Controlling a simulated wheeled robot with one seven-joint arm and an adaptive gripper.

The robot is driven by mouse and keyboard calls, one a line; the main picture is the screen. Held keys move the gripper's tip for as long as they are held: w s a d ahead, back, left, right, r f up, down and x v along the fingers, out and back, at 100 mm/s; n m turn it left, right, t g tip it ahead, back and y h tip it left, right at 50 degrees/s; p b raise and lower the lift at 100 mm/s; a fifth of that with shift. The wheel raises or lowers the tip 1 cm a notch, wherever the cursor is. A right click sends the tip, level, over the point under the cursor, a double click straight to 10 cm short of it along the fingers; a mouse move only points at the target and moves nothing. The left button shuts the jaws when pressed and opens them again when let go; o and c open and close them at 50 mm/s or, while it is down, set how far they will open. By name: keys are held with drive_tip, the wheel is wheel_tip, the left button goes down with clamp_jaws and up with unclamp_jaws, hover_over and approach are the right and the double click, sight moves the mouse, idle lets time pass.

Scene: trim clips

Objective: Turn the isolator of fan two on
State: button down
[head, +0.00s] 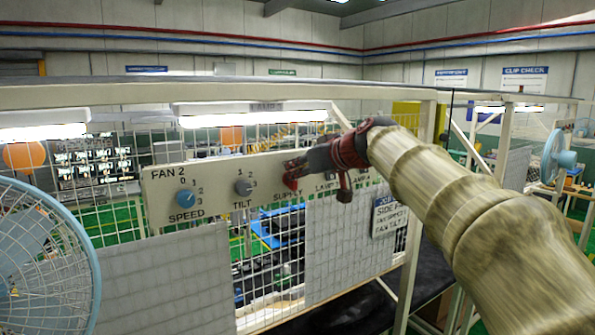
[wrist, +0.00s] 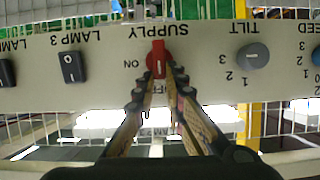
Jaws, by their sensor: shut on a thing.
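The red supply isolator (wrist: 158,50) sits on the white FAN 2 panel (head: 215,178). In the upside-down wrist view its handle stands along the picture's vertical, its white mark toward the partly hidden OFF label and not toward ON at the left. My gripper (wrist: 164,80) is shut on the isolator, one fingertip on each side of it. In the head view my gripper (head: 297,170) reaches the panel from the right and hides much of the isolator.
The blue speed knob (head: 185,198) and grey tilt knob (head: 243,187) are left of the isolator in the head view. Black lamp switches, including lamp 3 (wrist: 72,66), are on its other side. A wire mesh surrounds the panel. A blue fan (head: 45,255) stands at the left.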

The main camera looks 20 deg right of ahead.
drive_tip(key=shift+d, duration=0.1)
drive_tip(key=shift+w+d+f+m+t+y+b, duration=0.15)
drive_tip(key=shift+d+f+m+y+b, duration=0.4)
drive_tip(key=shift+m+y+b, duration=1.05)
drive_tip(key=shift+w+d+f+m+t+y+b, duration=0.2)
drive_tip(key=shift+d+f+m+y+b, duration=0.4)
drive_tip(key=shift+m+b, duration=1.7)
drive_tip(key=shift+w+d+f+m+t+y+b, duration=0.15)
drive_tip(key=shift+d+f+m+y+b, duration=0.3)
drive_tip(key=shift+m+y+b, duration=1.6)
drive_tip(key=shift+a+f+m+h+p, duration=0.1)
drive_tip(key=shift+a+m+h+p, duration=0.05)
drive_tip(key=shift+m+h+p, duration=0.55)
drive_tip(key=c, duration=1.9)
unclamp_jaws()
drive_tip(key=shift+o, duration=0.3)
drive_tip(key=shift+y, duration=0.25)
drive_tip(key=v, duration=1.2)
